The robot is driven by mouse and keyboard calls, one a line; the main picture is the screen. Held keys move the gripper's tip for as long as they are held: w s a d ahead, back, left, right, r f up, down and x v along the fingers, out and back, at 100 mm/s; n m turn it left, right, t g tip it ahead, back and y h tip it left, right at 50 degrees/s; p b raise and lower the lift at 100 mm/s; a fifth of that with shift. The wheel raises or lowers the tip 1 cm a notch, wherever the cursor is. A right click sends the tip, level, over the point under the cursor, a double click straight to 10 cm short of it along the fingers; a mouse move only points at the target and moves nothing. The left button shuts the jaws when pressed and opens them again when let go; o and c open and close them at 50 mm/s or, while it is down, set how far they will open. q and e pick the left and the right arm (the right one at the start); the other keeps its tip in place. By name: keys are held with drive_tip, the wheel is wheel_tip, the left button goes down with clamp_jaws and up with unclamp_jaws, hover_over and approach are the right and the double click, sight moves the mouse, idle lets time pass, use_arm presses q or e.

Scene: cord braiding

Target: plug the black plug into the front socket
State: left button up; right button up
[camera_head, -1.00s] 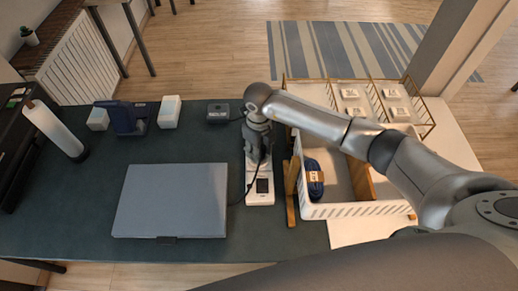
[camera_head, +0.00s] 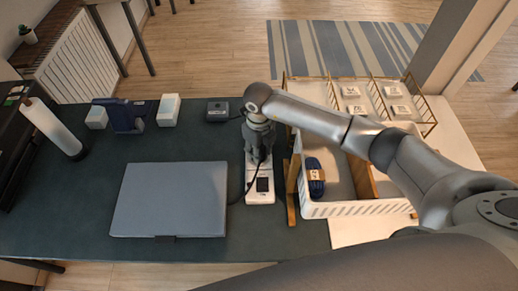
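A white power strip (camera_head: 261,189) lies on the dark desk, running away from me, with a dark square socket (camera_head: 263,185) showing at its near end. My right gripper (camera_head: 261,155) is above the strip's middle, pointing down. Its fingers are small and partly hidden by its own body, so I cannot tell if they are open or shut. A black cord (camera_head: 243,193) runs from beneath the gripper, past the strip's left side, toward the laptop. The black plug cannot be made out; the gripper hides that spot. My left gripper is not in view.
A closed grey laptop (camera_head: 170,200) lies left of the strip. A black box (camera_head: 217,111) sits behind it.

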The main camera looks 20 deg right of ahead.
drive_tip(key=shift+f, duration=0.2)
drive_tip(key=o, duration=1.1)
drive_tip(key=shift+r, duration=0.15)
wheel_tip(320, 180, up, 12)
drive_tip(key=shift+f, duration=0.15)
